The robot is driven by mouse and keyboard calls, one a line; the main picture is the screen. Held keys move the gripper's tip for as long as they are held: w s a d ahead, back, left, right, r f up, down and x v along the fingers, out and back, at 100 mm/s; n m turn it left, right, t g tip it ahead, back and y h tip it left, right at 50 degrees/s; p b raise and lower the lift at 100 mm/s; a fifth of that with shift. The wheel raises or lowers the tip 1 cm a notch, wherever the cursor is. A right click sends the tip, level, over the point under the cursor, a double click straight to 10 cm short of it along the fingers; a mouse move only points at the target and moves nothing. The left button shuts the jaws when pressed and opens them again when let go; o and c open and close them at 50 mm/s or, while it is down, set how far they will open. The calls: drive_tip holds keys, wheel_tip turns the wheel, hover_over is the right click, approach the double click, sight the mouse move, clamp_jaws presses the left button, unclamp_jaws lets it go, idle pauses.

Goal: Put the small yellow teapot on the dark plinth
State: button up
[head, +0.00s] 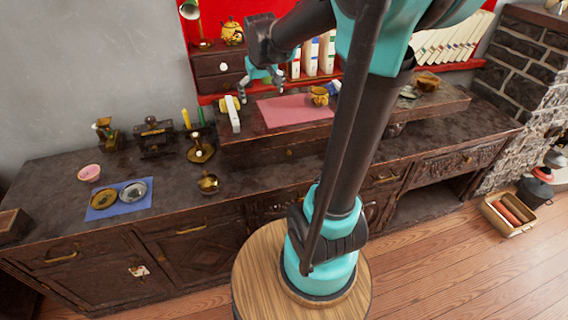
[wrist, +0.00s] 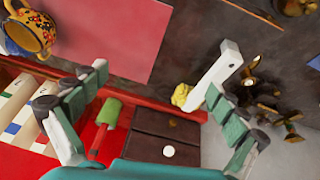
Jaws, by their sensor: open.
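A small yellow object (head: 229,103), probably the small yellow teapot, sits beside a white block and is partly hidden. In the wrist view the yellow object (wrist: 180,95) is a lump between my fingers, nearer the right one. A patterned yellow teapot (head: 232,31) stands on a dark drawer box. My gripper (head: 262,88) is open and empty above the raised dark counter section (head: 250,147); its fingers (wrist: 157,82) are spread wide in the wrist view. I cannot tell which dark stand is the plinth.
The white block (head: 234,113) stands close to the yellow object. The drawer box (head: 219,66) is behind it. A pink mat (head: 290,111) lies to the right, with a patterned yellow pot (head: 318,96) at its edge. Candles (head: 187,119) and a brass holder (head: 200,152) stand left.

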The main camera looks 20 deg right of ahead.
drive_tip(key=s+f, duration=0.7)
drive_tip(key=s, duration=0.4)
drive_tip(key=s+f+m, duration=0.1)
drive_tip(key=s+f, duration=0.7)
drive_tip(key=s, duration=0.3)
drive_tip(key=shift+d+y, duration=0.35)
drive_tip(key=shift+y, duration=0.05)
